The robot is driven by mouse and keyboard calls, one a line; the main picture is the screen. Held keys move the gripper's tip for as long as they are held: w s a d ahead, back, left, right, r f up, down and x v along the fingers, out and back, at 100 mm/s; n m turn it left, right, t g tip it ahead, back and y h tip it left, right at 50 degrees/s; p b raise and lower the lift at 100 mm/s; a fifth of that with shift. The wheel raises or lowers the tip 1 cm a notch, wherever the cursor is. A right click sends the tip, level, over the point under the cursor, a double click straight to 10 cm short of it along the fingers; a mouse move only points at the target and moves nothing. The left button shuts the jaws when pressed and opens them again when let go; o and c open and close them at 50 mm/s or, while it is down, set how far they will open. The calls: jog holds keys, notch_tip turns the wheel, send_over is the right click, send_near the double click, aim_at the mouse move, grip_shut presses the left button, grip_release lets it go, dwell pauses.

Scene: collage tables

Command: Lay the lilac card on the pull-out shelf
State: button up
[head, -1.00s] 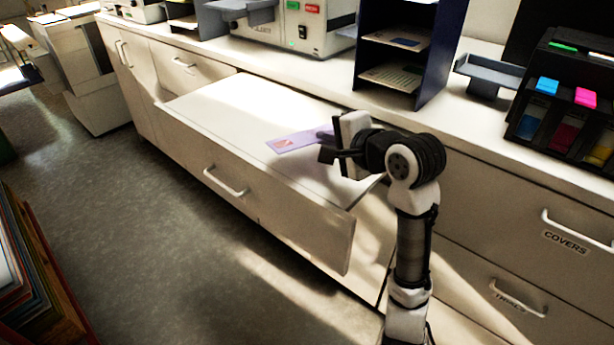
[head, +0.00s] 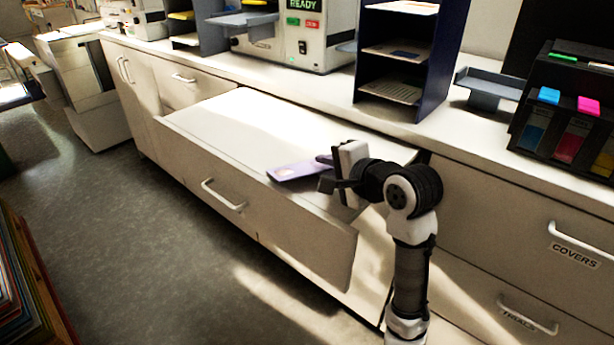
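The lilac card (head: 293,171) juts out to the left from my gripper (head: 327,171), roughly level, with a small paler mark near its outer end. My gripper is shut on its right end; the fingers hide that end. Both are over the right part of the pull-out shelf (head: 225,125), a white board drawn out of the counter front. The card is low over this surface. I cannot tell whether its underside touches the shelf.
The shelf's left and middle are bare. Behind it, the counter holds a dark blue rack (head: 405,60) with sheets, a machine marked READY (head: 300,35), a grey tray (head: 488,84) and a black ink unit (head: 570,115). Stacked boards (head: 25,290) stand at lower left.

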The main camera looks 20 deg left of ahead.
jog(key=p+v, duration=0.4)
jog(key=v, duration=0.3)
jog(key=shift+r, duration=0.2)
jog(key=shift+s+d+p, duration=0.25)
jog(key=shift+d+p, duration=0.1)
notch_tip(320, 180, up, 7)
jog(key=s+d+p, duration=0.1)
jog(key=d+p, duration=0.1)
jog(key=p, duration=0.6)
jog(key=shift+s+d, duration=0.15)
jog(key=shift+s, duration=0.2)
